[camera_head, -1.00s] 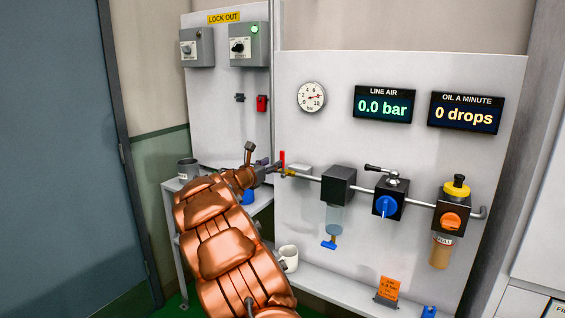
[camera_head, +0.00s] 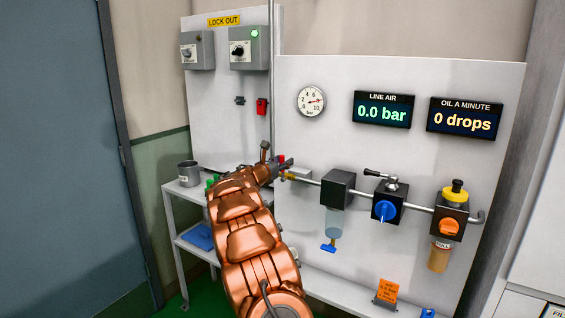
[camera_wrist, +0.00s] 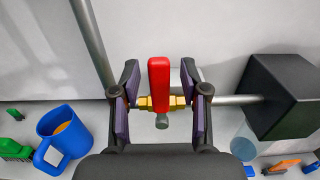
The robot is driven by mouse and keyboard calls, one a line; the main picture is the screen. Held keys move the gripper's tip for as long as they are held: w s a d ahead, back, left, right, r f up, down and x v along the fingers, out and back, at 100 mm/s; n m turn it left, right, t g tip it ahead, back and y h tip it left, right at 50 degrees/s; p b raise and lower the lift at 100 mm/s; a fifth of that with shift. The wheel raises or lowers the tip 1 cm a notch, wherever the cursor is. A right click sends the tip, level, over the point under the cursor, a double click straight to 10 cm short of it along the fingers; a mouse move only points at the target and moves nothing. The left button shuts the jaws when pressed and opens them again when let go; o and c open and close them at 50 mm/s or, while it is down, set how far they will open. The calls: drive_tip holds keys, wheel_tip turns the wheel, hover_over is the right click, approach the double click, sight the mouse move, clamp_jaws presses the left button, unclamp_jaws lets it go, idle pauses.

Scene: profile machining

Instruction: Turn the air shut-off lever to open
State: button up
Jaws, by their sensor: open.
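The red shut-off lever (camera_wrist: 160,84) stands upright in the wrist view, across the brass valve (camera_wrist: 180,102) on the horizontal air pipe. My gripper (camera_wrist: 161,90) is open, with one finger on each side of the lever and a gap to it on both sides. In the head view my gripper (camera_head: 281,166) is at the left end of the pipe and hides most of the lever; only a bit of red (camera_head: 281,158) shows. The line air display (camera_head: 383,109) reads 0.0 bar.
Right along the pipe are a black filter block (camera_head: 337,188), a regulator with blue knob (camera_head: 386,207) and an oiler with orange knob (camera_head: 450,226). In the wrist view, a vertical pipe (camera_wrist: 92,40) is at left and a blue mug (camera_wrist: 64,133) stands below left.

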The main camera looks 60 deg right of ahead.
drive_tip(key=shift+c, duration=0.2)
clamp_jaws()
idle(0.5)
